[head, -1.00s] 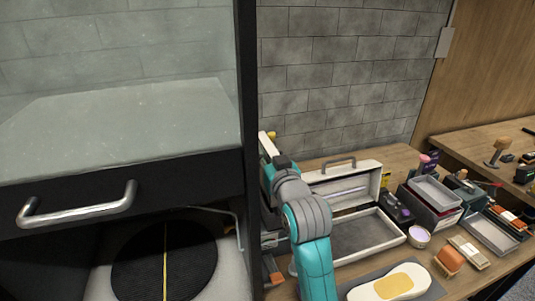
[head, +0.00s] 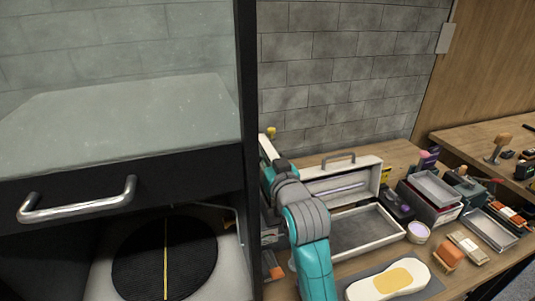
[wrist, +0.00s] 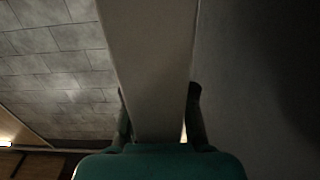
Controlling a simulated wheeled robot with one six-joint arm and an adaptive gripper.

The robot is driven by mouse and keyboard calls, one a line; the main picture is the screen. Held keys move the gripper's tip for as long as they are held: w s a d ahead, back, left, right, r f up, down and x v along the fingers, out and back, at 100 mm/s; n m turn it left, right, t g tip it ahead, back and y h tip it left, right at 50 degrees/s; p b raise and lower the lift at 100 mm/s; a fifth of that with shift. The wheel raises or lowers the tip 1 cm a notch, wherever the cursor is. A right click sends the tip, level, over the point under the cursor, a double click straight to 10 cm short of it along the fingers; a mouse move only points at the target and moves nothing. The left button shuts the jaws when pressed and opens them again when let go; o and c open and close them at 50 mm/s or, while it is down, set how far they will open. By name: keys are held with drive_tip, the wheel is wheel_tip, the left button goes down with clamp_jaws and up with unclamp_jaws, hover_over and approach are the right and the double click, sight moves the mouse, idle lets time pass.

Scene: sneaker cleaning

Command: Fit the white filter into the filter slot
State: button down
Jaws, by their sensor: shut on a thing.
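In the wrist view, a long pale slab, the white filter (wrist: 150,60), runs between the two dark fingers of my gripper (wrist: 157,95). The fingers are shut on its sides, and it extends away from the gripper toward the top of the picture. In the head view, a narrow white piece (head: 266,148), likely the same filter, shows beside the black cabinet post. My arm and the post hide the gripper there. I cannot make out the filter slot in either view.
A black glass-fronted cabinet (head: 190,165) with a metal handle (head: 80,208) fills the left. On the wooden bench are an open toolbox (head: 362,236), a white sole-shaped item (head: 388,283), a purple-topped tub (head: 418,232) and grey trays (head: 435,188). A brick wall stands behind.

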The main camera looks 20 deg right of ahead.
drive_tip(key=shift+f, duration=2.5)
drive_tip(key=c, duration=0.9)
unclamp_jaws()
drive_tip(key=s, duration=1.2)
drive_tip(key=shift+s+f, duration=0.1)
